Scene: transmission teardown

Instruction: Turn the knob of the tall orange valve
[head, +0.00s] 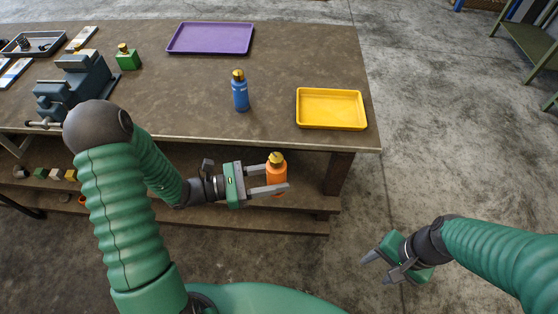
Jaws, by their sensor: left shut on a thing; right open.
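The tall orange valve (276,176) is an orange cylinder with a gold knob (276,158) on top. It is upright in front of the table's near edge. My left gripper (277,178) is shut on the orange body from the left, one finger on either side, below the knob. Part of the body is hidden by the near finger. My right gripper (376,268) is open and empty at the lower right, over the floor, well apart from the valve.
On the table (200,120) stand a blue bottle-shaped valve (240,92), a green valve (128,58), a vise (78,82), a purple tray (210,38) and a yellow tray (331,108). A lower shelf (225,218) runs beneath. Open floor lies to the right.

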